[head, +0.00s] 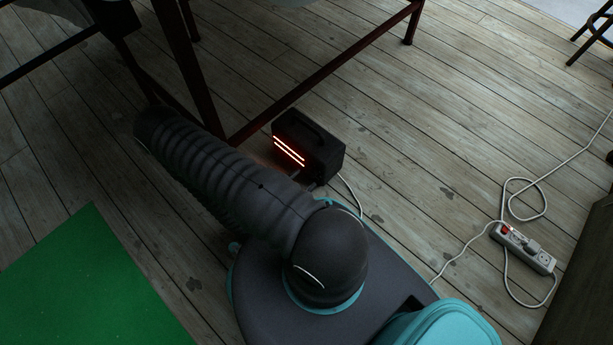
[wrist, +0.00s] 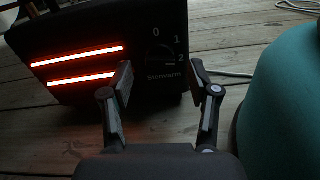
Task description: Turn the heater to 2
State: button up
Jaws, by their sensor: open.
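The heater (head: 322,150) is a small black box with a top handle, on the plank floor, with two glowing orange-red bars. In the wrist view, its front (wrist: 88,38) fills the upper left. Its dark dial (wrist: 159,56) has the marks 0, 1 and 2 around its upper and right side. A faint pale line shows at the dial's lower right, but the exact setting is hard to read. My gripper (wrist: 160,70) is open and empty, its fingers spread either side of the dial in the picture. Contact cannot be told.
A dark red table frame (head: 325,75) stands behind the heater. A white cable runs from the heater behind my base. A power strip (head: 523,248) with a red switch lies on the right. A green mat (head: 90,290) lies at the lower left.

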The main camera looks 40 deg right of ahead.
jog(key=shift+s+a, duration=0.2)
jog(key=shift+a, duration=2.25)
